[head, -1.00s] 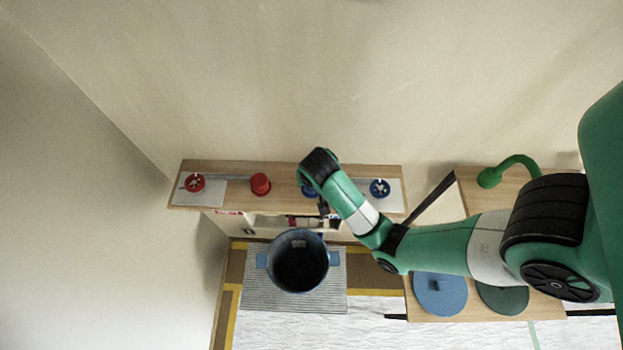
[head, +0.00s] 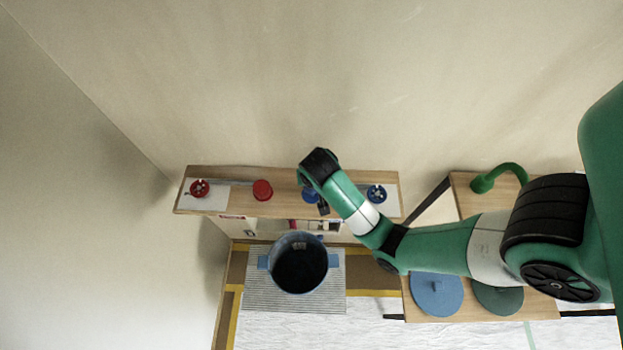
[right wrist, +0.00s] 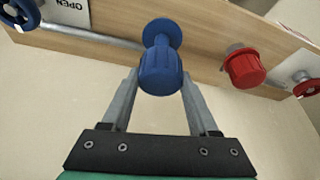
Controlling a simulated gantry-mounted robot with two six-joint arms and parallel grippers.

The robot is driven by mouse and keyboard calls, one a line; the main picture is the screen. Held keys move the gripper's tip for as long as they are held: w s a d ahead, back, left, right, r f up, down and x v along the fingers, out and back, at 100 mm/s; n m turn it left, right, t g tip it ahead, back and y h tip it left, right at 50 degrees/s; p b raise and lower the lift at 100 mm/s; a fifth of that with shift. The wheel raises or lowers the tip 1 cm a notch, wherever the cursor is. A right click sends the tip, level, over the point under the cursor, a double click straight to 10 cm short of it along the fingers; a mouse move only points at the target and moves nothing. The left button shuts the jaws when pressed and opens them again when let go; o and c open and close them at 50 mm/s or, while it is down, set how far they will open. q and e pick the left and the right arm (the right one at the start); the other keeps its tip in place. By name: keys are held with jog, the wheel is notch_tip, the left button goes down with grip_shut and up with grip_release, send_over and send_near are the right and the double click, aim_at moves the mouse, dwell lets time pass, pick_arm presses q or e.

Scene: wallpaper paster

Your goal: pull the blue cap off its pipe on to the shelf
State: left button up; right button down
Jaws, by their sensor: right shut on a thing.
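The blue cap (right wrist: 160,70) is a ribbed knob-like piece, with a blue neck and round flange (right wrist: 162,30) behind it at the wooden shelf (right wrist: 205,60). My right gripper (right wrist: 160,80) has one finger on each side of the cap and is shut on it. In the head view the blue cap (head: 309,195) is partly hidden by my right arm, and the right gripper (head: 323,208) is beside it. The shelf (head: 235,205) also shows there. I cannot tell whether the cap is loose from the pipe. My left gripper is not in view.
A red cap (head: 263,190) and a red valve wheel (head: 199,188) are left of the blue cap; a blue valve wheel (head: 376,193) is right. A blue pot (head: 300,262) stands below. A wooden table (head: 420,305) at right holds round lids.

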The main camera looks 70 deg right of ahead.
notch_tip(320, 180, up, 2)
jog(key=shift+p, duration=0.7)
jog(key=shift+r, duration=1)
